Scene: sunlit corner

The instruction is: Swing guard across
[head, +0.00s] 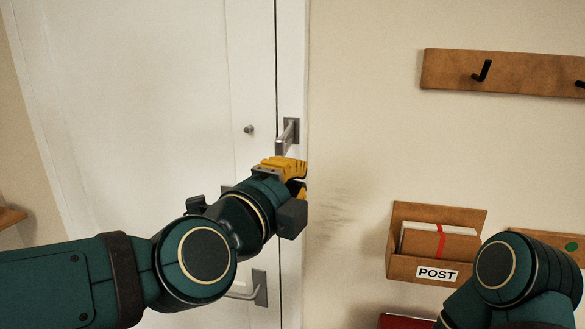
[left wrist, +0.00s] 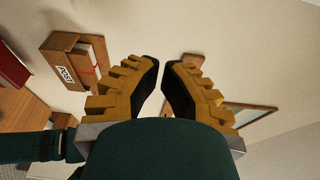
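The metal swing guard (head: 287,137) is mounted on the white door frame at the right edge of the door (head: 130,120). A small round stud (head: 249,129) sticks out of the door to its left, apart from the guard. My left gripper (head: 298,178) is just below the guard in the head view; I cannot tell whether they touch. In the left wrist view, its yellow fingers with black pads (left wrist: 162,65) are a little apart, with nothing visible between them. The guard is not visible in that view. My right gripper is out of view.
A lever handle (head: 260,288) is low on the door, partly hidden by my left arm. On the wall to the right are a hook rail (head: 450,70) and a wooden POST box (head: 402,268) holding mail. A red object (head: 403,321) lies below it.

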